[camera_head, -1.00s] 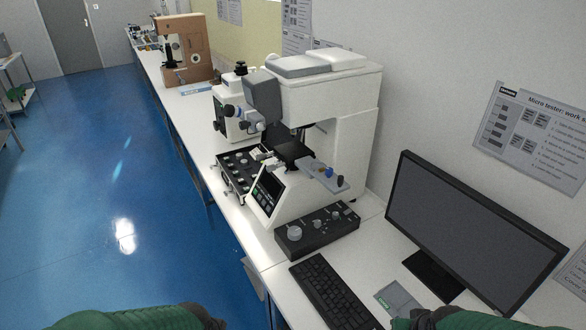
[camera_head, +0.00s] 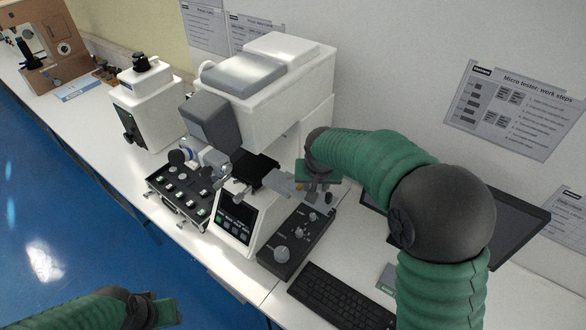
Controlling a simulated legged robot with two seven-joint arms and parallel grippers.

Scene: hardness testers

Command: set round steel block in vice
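The white micro hardness tester (camera_head: 270,90) stands on the bench, with a dark stage plate (camera_head: 256,170) under its head. Small metal parts (camera_head: 232,194) at the stage's left may be the vice; they are too small to tell. A grey shelf (camera_head: 282,184) juts out right of the stage. My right gripper (camera_head: 318,182) is at the shelf's right end and hides the small pieces there. I cannot make out the round steel block or whether the gripper holds anything. My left gripper (camera_head: 166,311) is low at the bottom left, away from the bench items; its jaws are unclear.
A black control box (camera_head: 290,248) and a keyboard (camera_head: 340,298) lie in front of the tester. A monitor (camera_head: 515,225) stands at the right, partly behind my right arm. A switch box (camera_head: 180,193) and a smaller white instrument (camera_head: 147,105) are to the left.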

